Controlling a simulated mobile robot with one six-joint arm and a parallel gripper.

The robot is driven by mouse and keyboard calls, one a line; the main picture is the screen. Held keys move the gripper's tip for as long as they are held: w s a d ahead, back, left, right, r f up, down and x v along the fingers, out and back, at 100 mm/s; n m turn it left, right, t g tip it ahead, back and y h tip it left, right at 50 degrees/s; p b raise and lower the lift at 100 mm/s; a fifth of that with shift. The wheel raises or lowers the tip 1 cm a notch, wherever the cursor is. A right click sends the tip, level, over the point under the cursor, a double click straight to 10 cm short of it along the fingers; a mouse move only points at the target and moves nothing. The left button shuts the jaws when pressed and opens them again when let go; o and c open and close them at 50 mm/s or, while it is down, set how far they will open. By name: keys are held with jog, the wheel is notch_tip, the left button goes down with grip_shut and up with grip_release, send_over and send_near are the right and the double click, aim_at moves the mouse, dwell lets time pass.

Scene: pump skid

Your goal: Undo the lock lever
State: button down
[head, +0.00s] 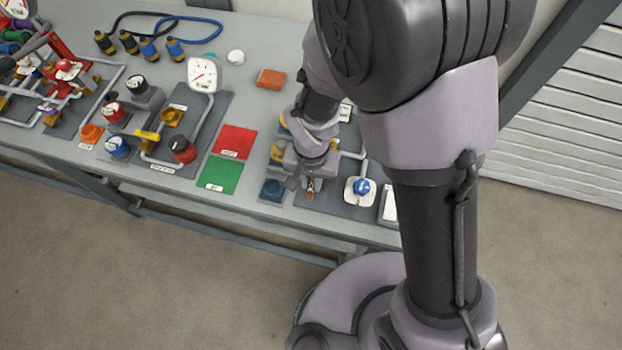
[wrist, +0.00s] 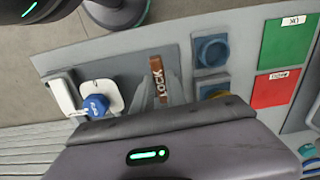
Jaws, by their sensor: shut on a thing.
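The lock lever (wrist: 157,74) is a brown strip with LOCK in white letters, seen in the wrist view on a dark grey plate. My gripper (wrist: 164,88) has its two grey fingers on either side of the lever, shut on it. In the head view, my gripper (head: 302,183) points down at the plate near the bench's front edge. Only a small brown bit of the lever (head: 311,188) shows there. The lever's lower end is hidden by my gripper's body in the wrist view.
A blue knob (head: 361,187) on a white plate is just right of my gripper. A dark blue square socket (head: 272,190) is just left. Green (head: 219,175) and red (head: 235,141) pads lie further left. Gauges, valves and pipes fill the bench's left side.

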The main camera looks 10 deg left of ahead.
jog(key=n, duration=0.2)
jog(key=d+n, duration=0.1)
jog(key=n, duration=0.1)
jog(key=shift+w+n, duration=0.15)
jog(key=shift+n, duration=0.15)
jog(key=n, duration=0.3)
jog(key=d+n, duration=0.1)
jog(key=shift+w, duration=0.3)
jog(key=n, duration=0.3)
jog(key=w+n, duration=0.1)
jog(key=n, duration=0.1)
jog(key=shift+d+p, duration=0.3)
jog(key=shift+w+d+n+p, duration=0.1)
jog(key=shift+w+n+p, duration=0.1)
jog(key=shift+n, duration=0.7)
jog(key=shift+w+d+n+p, duration=0.1)
jog(key=shift+w+n, duration=0.05)
jog(key=shift+n, duration=0.75)
jog(key=shift+w+n, duration=0.1)
jog(key=shift+n, duration=0.2)
jog(key=c, duration=1.3)
grip_release()
jog(key=shift+c, duration=0.2)
